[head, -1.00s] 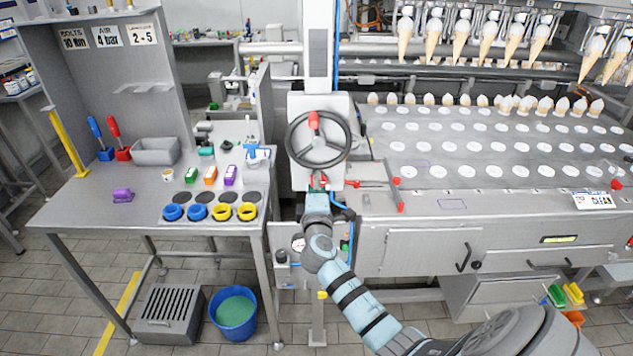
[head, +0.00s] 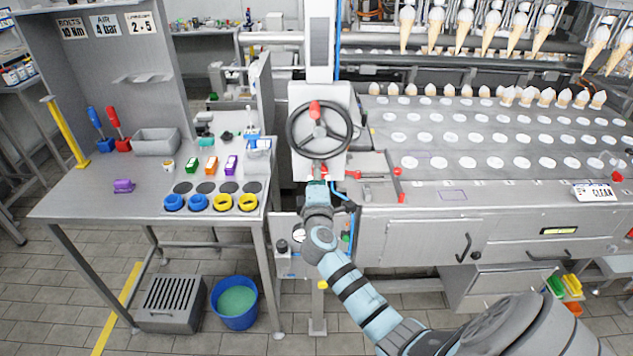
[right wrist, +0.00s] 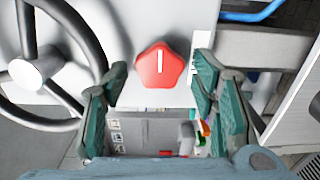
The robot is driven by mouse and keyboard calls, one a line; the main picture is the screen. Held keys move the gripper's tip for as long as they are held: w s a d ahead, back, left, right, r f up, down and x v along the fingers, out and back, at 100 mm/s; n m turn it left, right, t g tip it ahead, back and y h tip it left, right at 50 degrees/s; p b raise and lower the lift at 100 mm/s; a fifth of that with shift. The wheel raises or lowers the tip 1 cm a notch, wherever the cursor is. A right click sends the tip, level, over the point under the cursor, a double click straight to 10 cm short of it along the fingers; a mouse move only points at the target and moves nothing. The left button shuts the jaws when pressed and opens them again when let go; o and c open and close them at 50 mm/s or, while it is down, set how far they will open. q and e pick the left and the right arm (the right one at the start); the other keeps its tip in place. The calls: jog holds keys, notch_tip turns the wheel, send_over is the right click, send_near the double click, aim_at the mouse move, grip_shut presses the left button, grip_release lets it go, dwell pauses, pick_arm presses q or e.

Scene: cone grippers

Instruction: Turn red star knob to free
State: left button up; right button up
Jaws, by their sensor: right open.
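The red star knob (right wrist: 160,68) shows in the right wrist view on a pale machine face, with a white line mark standing nearly upright on it. My right gripper (right wrist: 160,82) is open, with one green-padded finger on each side of the knob. The fingers appear apart from it, and nothing is held. In the head view my right gripper (head: 318,184) is just below the handwheel, and the knob is mostly hidden there. Any label for the free position cannot be read. My left gripper is not in view.
A dark handwheel (head: 319,130) with a red handle sits just above the gripper and left of the knob in the wrist view. A blue hose (head: 345,198) runs close on the right. A workbench (head: 100,205) stands left, the cone conveyor (head: 440,150) right.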

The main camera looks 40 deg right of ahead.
jog(key=v, duration=1.1)
jog(key=shift+s+a, duration=0.15)
jog(key=shift+a, duration=0.1)
